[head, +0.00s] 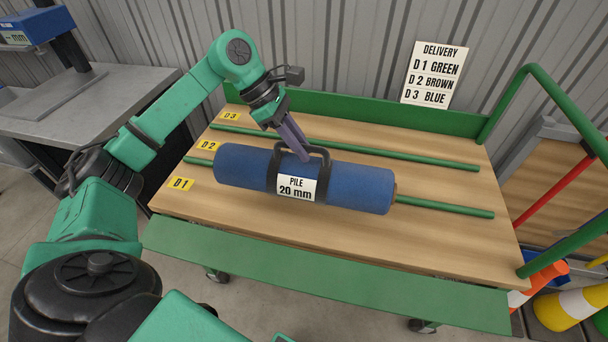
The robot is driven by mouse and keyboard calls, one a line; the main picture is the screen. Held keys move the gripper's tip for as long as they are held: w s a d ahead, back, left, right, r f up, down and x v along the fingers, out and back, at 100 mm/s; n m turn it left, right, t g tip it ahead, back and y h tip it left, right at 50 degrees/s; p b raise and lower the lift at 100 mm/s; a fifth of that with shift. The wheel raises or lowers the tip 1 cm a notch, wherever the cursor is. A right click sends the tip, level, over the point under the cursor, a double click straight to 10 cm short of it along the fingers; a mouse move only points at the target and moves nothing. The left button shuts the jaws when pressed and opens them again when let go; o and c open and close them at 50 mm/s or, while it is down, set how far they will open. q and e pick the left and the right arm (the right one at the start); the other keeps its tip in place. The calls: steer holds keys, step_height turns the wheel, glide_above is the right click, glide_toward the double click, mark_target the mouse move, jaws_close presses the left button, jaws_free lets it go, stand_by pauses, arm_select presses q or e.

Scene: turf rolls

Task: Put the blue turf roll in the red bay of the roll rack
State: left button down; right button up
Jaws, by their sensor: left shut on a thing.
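The blue turf roll (342,187) lies lengthwise over the wooden deck of a green cart. It has a dark carry strap with a handle and a white label reading "PILE 20 mm". My left gripper (304,156) reaches down from behind and is shut on the strap handle at the roll's middle. Whether the roll touches the deck or hangs just above it, I cannot tell. At the right edge stands a partly cut-off frame with a red bar (555,190) and a wooden panel; I cannot tell whether it is the rack's red bay. My right gripper is not in view.
The cart deck (400,238) has green divider rails (437,160) and yellow D1, D2 and D3 tags. A delivery sign (435,75) stands behind it, listing D3 as blue. A grey table (100,98) stands at left.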

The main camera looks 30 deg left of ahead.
mark_target(301, 172)
arm_select(q)
step_height(301, 172, down, 7)
steer(key=shift+f, duration=0.2)
steer(key=c, duration=1.2)
jaws_free()
steer(key=shift+f, duration=0.25)
steer(key=shift+c, duration=0.2)
steer(key=o, duration=0.4)
steer(key=shift+s+r, duration=0.1)
steer(key=shift+o, duration=0.2)
